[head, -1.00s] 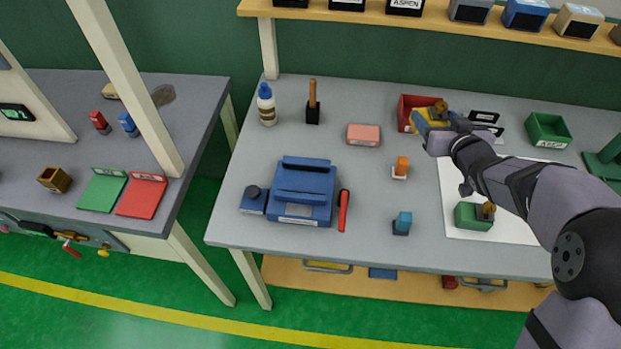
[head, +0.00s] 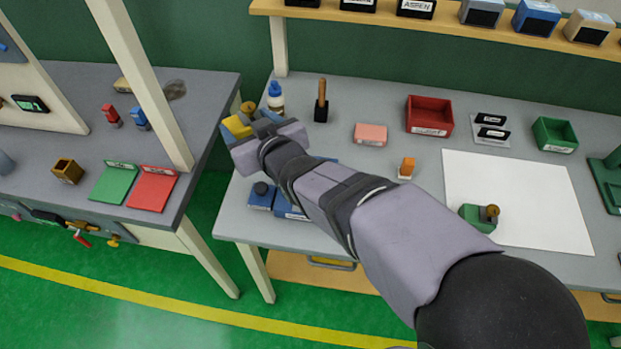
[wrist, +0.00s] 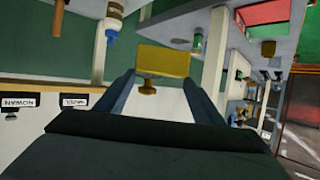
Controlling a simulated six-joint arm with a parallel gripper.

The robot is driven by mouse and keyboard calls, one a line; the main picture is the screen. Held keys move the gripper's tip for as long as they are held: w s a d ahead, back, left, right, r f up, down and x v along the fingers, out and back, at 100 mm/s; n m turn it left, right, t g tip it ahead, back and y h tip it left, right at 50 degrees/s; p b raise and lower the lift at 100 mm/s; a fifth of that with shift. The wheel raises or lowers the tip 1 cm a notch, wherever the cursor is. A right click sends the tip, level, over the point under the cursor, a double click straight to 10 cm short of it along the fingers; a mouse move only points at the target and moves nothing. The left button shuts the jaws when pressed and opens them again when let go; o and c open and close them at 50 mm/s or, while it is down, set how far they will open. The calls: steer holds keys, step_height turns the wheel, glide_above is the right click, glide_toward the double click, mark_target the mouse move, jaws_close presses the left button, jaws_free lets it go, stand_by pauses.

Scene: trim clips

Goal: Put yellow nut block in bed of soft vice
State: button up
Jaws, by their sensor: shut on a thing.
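The yellow nut block (head: 237,126), with a round brass knob, is between the fingers of my gripper (head: 245,132). My gripper is shut on it and holds it in the air near the left edge of the main bench. In the wrist view the yellow nut block (wrist: 162,61) lies across the fingertips (wrist: 160,84), with its knob toward the camera. A blue bench device (head: 261,196), which looks like the soft vice, stands below my arm. My arm hides most of it, so its bed cannot be seen.
A red bin (head: 428,131) stands empty at the back. A glue bottle (head: 275,98), a wooden-handled tool (head: 321,108) and a pink block (head: 370,134) stand near my arm. A green block with a brass knob (head: 477,217) sits on the white sheet (head: 535,200). A gap separates the left bench (head: 70,135).

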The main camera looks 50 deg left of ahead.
steer(key=shift+s+r+m+t, duration=0.9)
steer(key=shift+s+m+t, duration=0.1)
steer(key=shift+s, duration=1.95)
steer(key=w+d+f+m+t+h, duration=0.4)
steer(key=w+d+m+t, duration=0.2)
steer(key=w+d, duration=0.4)
steer(key=w, duration=0.3)
steer(key=shift+w+d+f+t, duration=0.2)
steer(key=shift+w+f+t, duration=0.1)
steer(key=shift+f, duration=0.1)
steer(key=shift+f, duration=0.1)
steer(key=shift+f+p, duration=0.55)
steer(key=shift+f, duration=4.4)
steer(key=shift+f, duration=0.15)
